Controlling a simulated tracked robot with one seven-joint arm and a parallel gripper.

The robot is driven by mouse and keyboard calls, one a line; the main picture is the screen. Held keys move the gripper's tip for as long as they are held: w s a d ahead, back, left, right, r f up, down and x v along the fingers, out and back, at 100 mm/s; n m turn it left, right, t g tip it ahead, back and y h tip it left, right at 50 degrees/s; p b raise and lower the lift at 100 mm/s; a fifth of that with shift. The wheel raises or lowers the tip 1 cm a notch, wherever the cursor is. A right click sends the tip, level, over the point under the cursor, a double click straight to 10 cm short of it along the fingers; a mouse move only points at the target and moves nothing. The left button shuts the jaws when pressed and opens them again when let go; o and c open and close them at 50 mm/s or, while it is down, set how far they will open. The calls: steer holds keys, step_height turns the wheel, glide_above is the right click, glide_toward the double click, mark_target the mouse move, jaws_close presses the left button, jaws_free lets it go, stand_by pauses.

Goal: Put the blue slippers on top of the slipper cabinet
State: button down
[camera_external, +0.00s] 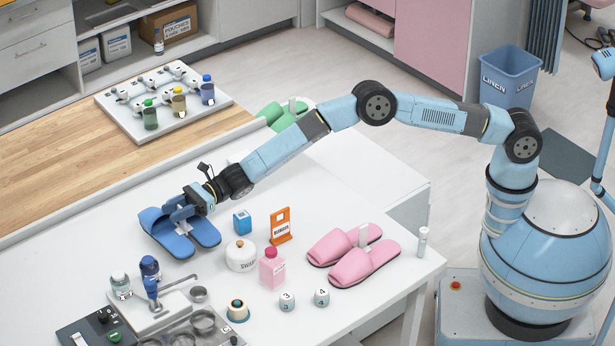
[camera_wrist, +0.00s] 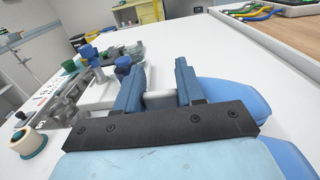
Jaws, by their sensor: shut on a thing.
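The blue slippers (camera_external: 205,232) are a pair on the white table, left of its middle. My gripper (camera_external: 183,212) is over them from above, shut on the pair at the white piece between them. In the wrist view, that white piece (camera_wrist: 160,100) sits between the two fingers, and blue slipper surfaces (camera_wrist: 235,92) show to the right and below. I cannot tell whether the slippers touch the table. A white cabinet-like top (camera_external: 370,165) lies behind the table, with green slippers (camera_external: 270,114) at its far left; it appears to be the slipper cabinet.
Pink slippers (camera_external: 352,255) lie on the right of the table. A blue box (camera_external: 242,221), orange sign (camera_external: 280,226), white jar (camera_external: 241,257) and pink bottle (camera_external: 272,268) stand between. A tray of bottles (camera_external: 165,100) is on the wooden counter behind.

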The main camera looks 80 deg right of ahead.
mark_target(176, 231)
steer(key=shift+w+a+f, duration=0.1)
steer(key=shift+w+f, duration=0.2)
steer(key=shift+f, duration=1.65)
steer(key=c, duration=0.7)
jaws_free()
